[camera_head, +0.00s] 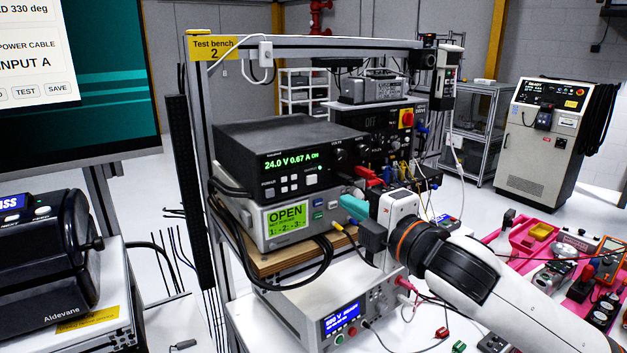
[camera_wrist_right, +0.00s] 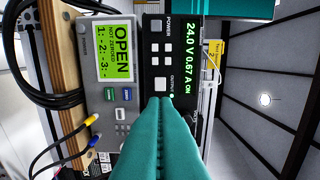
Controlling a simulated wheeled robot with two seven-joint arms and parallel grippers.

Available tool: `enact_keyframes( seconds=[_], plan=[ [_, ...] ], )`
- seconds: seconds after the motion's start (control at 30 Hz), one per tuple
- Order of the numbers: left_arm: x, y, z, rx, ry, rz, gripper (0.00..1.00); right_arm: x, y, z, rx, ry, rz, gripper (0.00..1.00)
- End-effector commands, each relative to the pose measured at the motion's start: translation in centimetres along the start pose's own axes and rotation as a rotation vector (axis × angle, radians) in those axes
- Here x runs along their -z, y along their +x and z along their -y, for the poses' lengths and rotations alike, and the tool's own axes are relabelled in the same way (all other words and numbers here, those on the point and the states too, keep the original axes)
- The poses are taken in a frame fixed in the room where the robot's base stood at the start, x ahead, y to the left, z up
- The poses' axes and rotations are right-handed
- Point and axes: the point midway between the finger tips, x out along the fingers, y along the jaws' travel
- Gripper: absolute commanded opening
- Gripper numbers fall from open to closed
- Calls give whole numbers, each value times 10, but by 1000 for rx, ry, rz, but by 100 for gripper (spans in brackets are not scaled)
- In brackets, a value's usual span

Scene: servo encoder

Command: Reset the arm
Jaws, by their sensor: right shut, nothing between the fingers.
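My right arm comes in from the lower right in the head view. Its gripper (camera_head: 350,206) has teal fingers, shut and empty, in front of the stacked instruments. In the wrist view the two fingers (camera_wrist_right: 160,104) lie side by side, with their tips near the OUTPUT button (camera_wrist_right: 160,85) of the black power supply; I cannot tell if they touch it. The black power supply (camera_head: 290,140) reads 24.0 V 0.67 A ON. Under it a grey tester (camera_head: 262,232) shows OPEN on a green screen. My left gripper is not in view.
A wooden shelf (camera_head: 268,268) carries the stack, with black cables looping off it. A grey meter with a blue screen (camera_head: 345,317) sits below. A pink tray (camera_head: 515,243) with parts is at the right. A black device (camera_head: 45,262) stands at the left under a monitor (camera_head: 75,90).

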Motion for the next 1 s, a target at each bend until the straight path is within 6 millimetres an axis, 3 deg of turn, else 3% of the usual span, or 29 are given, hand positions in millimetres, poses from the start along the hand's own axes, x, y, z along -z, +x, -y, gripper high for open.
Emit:
enact_keyframes(
  seconds=[0.23,0.37,0.47,0.67,0.87,1.0],
  plan=[
    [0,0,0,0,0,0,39,0,0,-1,-2,4,0,0],
    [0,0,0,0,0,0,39,-3,-2,-21,-31,73,-10,0],
    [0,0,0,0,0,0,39,-7,-9,-56,-84,208,-39,0],
    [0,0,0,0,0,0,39,-8,-43,-146,-221,574,-180,0],
    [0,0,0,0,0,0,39,-7,-102,-238,-365,938,-412,0],
    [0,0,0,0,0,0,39,-9,-160,-299,-462,1170,-629,0]
  ],
)
